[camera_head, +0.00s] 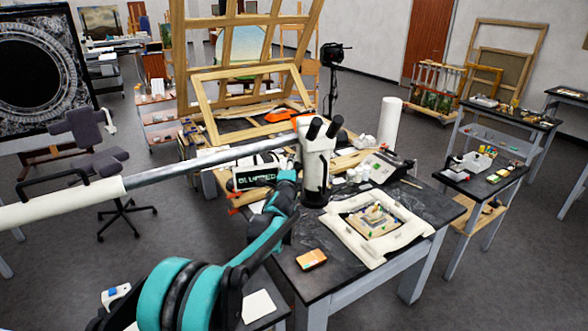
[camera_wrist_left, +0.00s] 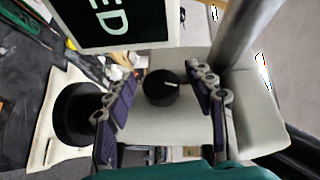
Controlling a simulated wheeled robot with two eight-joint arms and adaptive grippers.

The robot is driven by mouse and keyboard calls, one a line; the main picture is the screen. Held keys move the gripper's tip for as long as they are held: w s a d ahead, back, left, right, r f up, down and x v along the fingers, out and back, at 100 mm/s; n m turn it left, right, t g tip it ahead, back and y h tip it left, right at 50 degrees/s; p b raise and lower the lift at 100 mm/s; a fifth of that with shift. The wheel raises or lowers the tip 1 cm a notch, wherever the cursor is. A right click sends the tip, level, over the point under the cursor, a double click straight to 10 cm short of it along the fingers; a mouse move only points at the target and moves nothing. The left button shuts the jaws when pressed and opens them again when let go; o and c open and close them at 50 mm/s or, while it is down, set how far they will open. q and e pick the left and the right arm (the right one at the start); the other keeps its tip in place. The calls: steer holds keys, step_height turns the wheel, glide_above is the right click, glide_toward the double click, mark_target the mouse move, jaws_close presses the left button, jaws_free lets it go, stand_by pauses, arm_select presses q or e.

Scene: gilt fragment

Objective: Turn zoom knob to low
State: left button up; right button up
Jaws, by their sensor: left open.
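The black zoom knob (camera_wrist_left: 161,88) with a white pointer line sits on the pale microscope body in the left wrist view. Its pointer lies nearly level, toward the right. My left gripper (camera_wrist_left: 165,98) is open, with one finger on each side of the knob; I cannot tell whether they touch it. In the head view, my left gripper (camera_head: 287,176) is small and partly hidden by its arm, beside the white microscope (camera_head: 317,150). The knob does not show there. My right gripper is not in view.
A metal boom (camera_head: 205,170) runs from the left to the microscope. A dark screen with green letters (camera_head: 255,177) is close to the gripper.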

arm_select(q)
steer(key=c, duration=1.2)
steer(key=shift+o, duration=0.2)
steer(key=shift+r+g+p, duration=0.1)
steer(key=shift+g+p, duration=0.2)
steer(key=shift+r+n+g+p, duration=0.15)
steer(key=shift+n+g+p, duration=0.45)
steer(key=shift+g+p, duration=0.85)
steer(key=shift+n+g+h+p, duration=0.4)
steer(key=shift+g+p, duration=0.65)
steer(key=shift+g, duration=0.4)
steer(key=shift+f, duration=0.2)
